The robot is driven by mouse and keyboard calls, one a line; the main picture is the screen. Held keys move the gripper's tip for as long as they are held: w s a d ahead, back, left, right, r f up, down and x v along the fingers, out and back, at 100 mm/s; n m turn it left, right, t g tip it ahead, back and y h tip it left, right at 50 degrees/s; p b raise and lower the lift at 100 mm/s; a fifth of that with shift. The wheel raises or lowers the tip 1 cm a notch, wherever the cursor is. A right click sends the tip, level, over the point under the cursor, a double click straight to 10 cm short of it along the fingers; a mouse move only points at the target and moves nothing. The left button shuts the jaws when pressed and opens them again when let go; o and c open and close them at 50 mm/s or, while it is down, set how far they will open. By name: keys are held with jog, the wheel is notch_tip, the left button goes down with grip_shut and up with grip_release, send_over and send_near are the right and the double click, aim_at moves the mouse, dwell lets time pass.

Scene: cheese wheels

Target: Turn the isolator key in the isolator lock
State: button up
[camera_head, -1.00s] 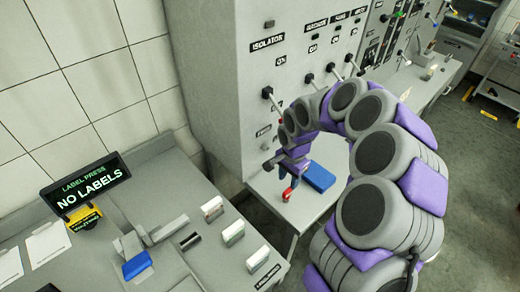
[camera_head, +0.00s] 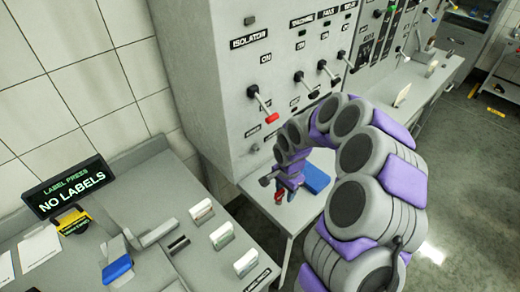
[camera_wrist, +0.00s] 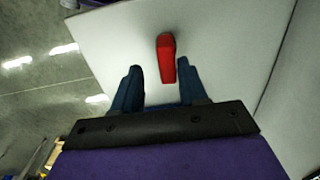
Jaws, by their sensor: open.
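A red piece (camera_wrist: 166,58), which may be the isolator key, shows in the wrist view above a pale surface, just beyond and between my two blue fingers. In the head view the red piece (camera_head: 279,196) is small and partly covered by my gripper (camera_head: 285,190). My gripper (camera_wrist: 159,72) is open, and I see no finger touching the red piece. The grey cabinet bears an ISOLATOR label (camera_head: 250,38) with a red-tipped lever (camera_head: 262,105) below it. A small dark fitting (camera_head: 250,20) sits above the label; I cannot tell whether it is the lock.
A blue block (camera_head: 316,178) lies on the pale bench (camera_head: 270,212) beside my gripper. The label press sign (camera_head: 72,188) stands on the grey desk at the left. More levers (camera_head: 326,70) stick out from the cabinet face. Open floor lies at the right.

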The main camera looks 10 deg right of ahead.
jog(key=shift+w+a, duration=0.1)
jog(key=shift+a, duration=1.9)
jog(key=shift+w+d, duration=0.15)
jog(key=shift+d, duration=1.3)
jog(key=shift+a, duration=1.25)
jog(key=c, duration=0.5)
jog(key=shift+d+r, duration=0.1)
jog(key=shift+d, duration=0.1)
grip_shut()
jog(key=shift+w+d, duration=0.1)
jog(key=shift+d, duration=0.4)
jog(key=shift+a, duration=0.15)
